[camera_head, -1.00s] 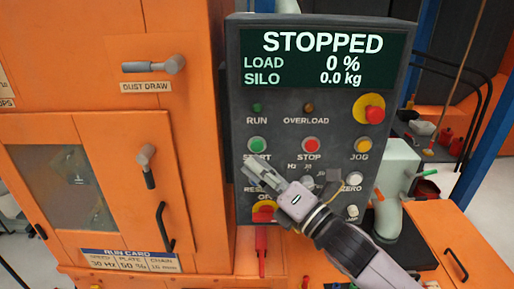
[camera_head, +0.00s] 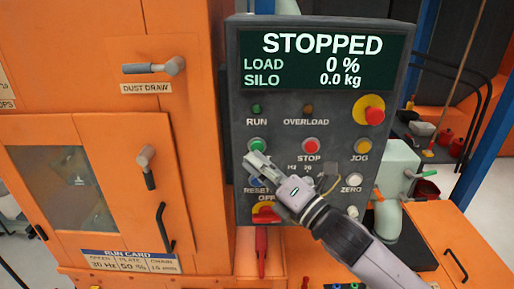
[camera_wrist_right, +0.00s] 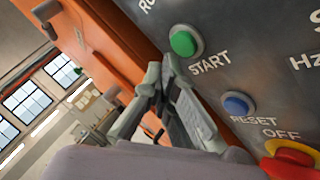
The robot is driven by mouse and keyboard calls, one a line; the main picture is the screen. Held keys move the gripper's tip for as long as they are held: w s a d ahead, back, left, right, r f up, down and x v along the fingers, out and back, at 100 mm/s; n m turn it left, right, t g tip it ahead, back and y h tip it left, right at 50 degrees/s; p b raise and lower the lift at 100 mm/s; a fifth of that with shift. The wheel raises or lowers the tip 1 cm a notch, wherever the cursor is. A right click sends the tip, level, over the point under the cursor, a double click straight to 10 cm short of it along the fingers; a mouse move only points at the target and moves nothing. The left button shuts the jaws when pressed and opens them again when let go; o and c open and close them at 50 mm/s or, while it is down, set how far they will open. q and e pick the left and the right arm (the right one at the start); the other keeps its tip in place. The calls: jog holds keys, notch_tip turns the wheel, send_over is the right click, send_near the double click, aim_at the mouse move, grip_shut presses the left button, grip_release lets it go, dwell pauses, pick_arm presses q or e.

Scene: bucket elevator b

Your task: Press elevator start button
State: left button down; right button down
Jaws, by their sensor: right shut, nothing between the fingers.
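The green start button (camera_head: 257,145) is on the dark control panel (camera_head: 290,190), left of the red stop button (camera_head: 311,145). My right gripper (camera_head: 252,160) is shut and empty, with its fingertips just below the green button; it hides the START label in the head view. In the right wrist view the green start button (camera_wrist_right: 184,43) is just above the right gripper's fingertips (camera_wrist_right: 165,68). I cannot tell whether they touch it. The panel screen (camera_head: 322,60) reads STOPPED, load 0 %, silo 0.0 kg. My left gripper is not in view.
A blue reset button (camera_wrist_right: 238,104) and a red knob on yellow (camera_wrist_right: 292,160) lie below the start button. A red and yellow button (camera_head: 373,114) is at the upper right of the panel. The orange cabinet (camera_head: 215,110) with protruding handles stands at the left.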

jog(key=shift+w, duration=0.1)
dwell(0.7)
jog(key=shift+w, duration=0.35)
jog(key=shift+w, duration=0.4)
dwell(0.6)
dwell(0.4)
jog(key=shift+s, duration=0.85)
jog(key=s+p, duration=0.1)
jog(key=s, duration=0.4)
dwell(0.5)
